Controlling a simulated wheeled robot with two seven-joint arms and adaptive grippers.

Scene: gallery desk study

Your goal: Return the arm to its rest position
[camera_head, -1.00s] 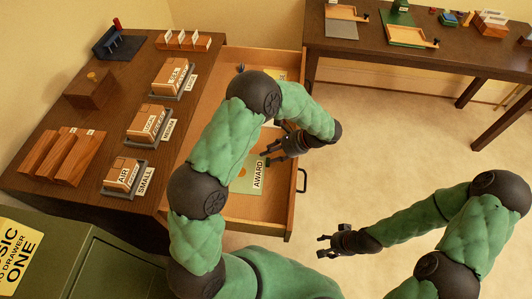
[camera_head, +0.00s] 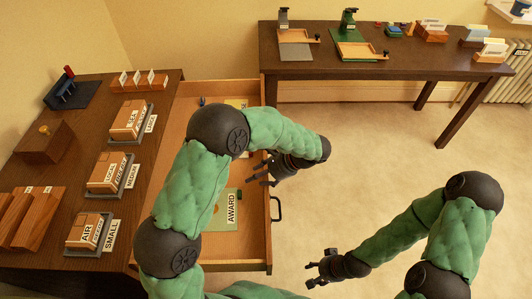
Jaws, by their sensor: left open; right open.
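My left arm reaches in from the bottom left and bends across the open drawer (camera_head: 257,258). My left gripper (camera_head: 262,176) is open and empty, above the right part of the drawer. Below it, a green card labelled AWARD (camera_head: 226,212) lies flat in the drawer, apart from the fingers. My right gripper (camera_head: 315,270) is open and empty at the lower middle, over the bare floor. Part of the drawer's inside is hidden behind my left arm.
The desk (camera_head: 70,145) at the left holds labelled box stacks (camera_head: 127,120) on grey trays, wooden blocks (camera_head: 22,212) and a card rack (camera_head: 140,82). The drawer handle (camera_head: 277,208) sticks out to the right. A second table (camera_head: 370,70) stands at the back; floor between is clear.

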